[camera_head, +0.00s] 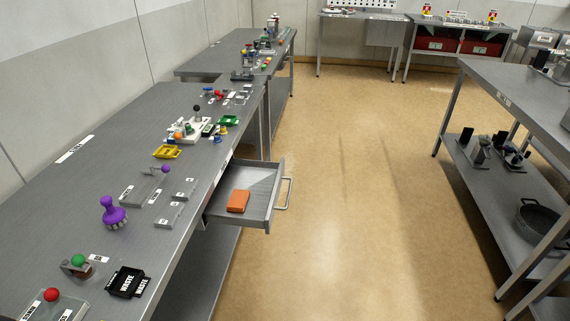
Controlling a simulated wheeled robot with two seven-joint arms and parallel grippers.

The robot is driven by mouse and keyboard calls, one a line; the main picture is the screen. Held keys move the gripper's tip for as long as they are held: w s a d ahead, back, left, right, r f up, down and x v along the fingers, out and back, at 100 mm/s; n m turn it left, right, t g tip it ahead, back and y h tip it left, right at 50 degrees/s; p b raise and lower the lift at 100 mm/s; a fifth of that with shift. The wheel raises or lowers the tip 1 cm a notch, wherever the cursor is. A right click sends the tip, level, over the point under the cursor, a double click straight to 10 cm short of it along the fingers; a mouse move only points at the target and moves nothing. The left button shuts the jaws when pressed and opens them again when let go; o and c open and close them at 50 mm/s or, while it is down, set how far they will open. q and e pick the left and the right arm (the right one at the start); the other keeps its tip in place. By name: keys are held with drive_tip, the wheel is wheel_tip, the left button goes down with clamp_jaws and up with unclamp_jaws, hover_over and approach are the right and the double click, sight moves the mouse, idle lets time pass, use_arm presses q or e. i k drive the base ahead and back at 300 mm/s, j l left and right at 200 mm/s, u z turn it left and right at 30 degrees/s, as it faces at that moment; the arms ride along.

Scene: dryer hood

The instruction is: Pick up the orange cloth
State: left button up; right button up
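The orange cloth (238,201) lies folded in a small block shape inside an open drawer (262,217). It rests on the drawer floor toward the front left part. The drawer is pulled out from under the left bench toward the aisle, and its handle (284,193) faces right. Neither of my grippers shows in the head view.
The left bench (150,115) carries a purple knobbed object (113,212), a black WASTE box (127,282), a yellow tray (167,152) and several small fixtures. A shelved table (520,100) stands at the right. The floor (350,200) between them is clear.

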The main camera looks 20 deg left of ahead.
sight(238, 200)
drive_tip(key=l+u, duration=0.25)
drive_tip(key=u, duration=0.15)
drive_tip(key=l+u, duration=0.25)
drive_tip(key=u, duration=0.15)
